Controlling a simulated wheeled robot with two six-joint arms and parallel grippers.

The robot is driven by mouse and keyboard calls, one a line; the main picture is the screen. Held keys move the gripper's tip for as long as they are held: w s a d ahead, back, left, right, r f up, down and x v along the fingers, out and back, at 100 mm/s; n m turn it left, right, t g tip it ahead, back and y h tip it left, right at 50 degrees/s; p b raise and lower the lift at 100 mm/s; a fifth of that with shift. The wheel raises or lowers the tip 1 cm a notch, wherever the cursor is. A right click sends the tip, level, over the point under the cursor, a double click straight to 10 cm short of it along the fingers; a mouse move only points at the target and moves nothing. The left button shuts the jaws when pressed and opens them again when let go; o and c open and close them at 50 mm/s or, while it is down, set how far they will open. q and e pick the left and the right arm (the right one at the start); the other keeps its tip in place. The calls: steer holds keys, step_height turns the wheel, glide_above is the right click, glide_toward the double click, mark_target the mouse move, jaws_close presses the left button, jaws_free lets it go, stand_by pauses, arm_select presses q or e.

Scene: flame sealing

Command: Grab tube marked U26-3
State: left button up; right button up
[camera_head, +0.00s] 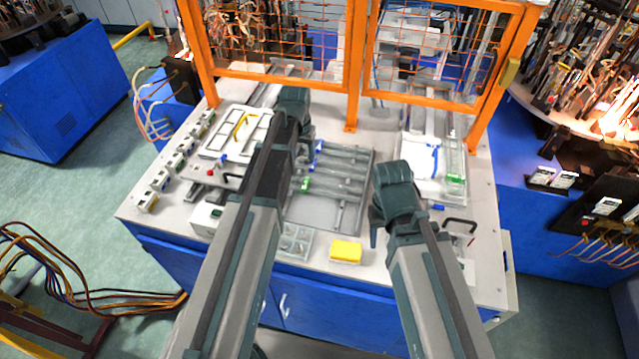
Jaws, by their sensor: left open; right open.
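A grey rack (355,158) with several long clear tubes (345,172) lies flat in the middle of the table. A green mark (305,184) and blue marks (318,147) show near the tubes' left ends. No writing is legible, so I cannot tell which tube is U26-3. My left gripper (294,112) is open at the rack's upper left, and its arm covers part of the rack's left side. My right gripper (380,212) is open beside the rack's right edge. The fingertips of both are largely hidden by the arms. I see no tube in either gripper.
Orange mesh guards (355,70) stand along the table's back. A white tray (238,132) lies left, near several small boxes (165,180). A yellow block (346,250) and a clear divided box (294,242) sit at the front edge. A white pad (420,160) lies right.

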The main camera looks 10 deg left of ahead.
arm_select(q)
steer(key=b, duration=0.8)
glide_above(306, 183)
steer(key=f, duration=0.8)
steer(key=shift+s+a+f, duration=0.1)
steer(key=shift+s+f, duration=0.15)
arm_select(e)
step_height(306, 183, down, 8)
steer(key=shift+f, duration=0.2)
arm_select(q)
steer(key=f+b, duration=0.5)
steer(key=shift+w+f, duration=0.15)
steer(key=shift+w, duration=0.05)
arm_select(e)
step_height(306, 183, down, 5)
steer(key=shift+f, duration=0.15)
arm_select(q)
jaws_close()
